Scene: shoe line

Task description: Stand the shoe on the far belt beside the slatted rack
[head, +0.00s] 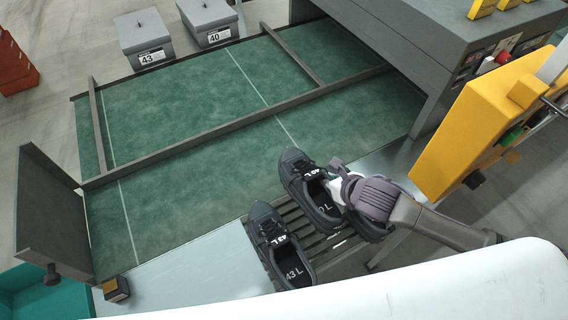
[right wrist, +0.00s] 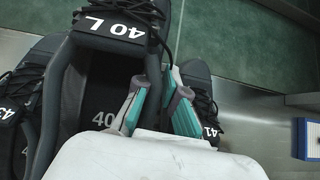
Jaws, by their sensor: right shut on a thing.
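A dark shoe labelled 40 L (head: 296,171) is held by my right gripper (head: 334,184); it also shows in the right wrist view (right wrist: 56,95). The two teal-padded fingers (right wrist: 158,98) are closed on the side wall of the shoe's opening. The shoe's toe points toward the green belts. The far belt (head: 190,98) is green and lies beyond a grey divider rail (head: 225,130). My left gripper is not in view.
A 43 L shoe (head: 268,228) stands on the rack to the left. Another dark shoe (head: 372,230), partly hidden by my gripper, is on the right. The near belt (head: 180,185) is clear. A grey machine housing (head: 425,50) and yellow panel (head: 465,125) stand right. Grey boxes (head: 145,38) stand behind.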

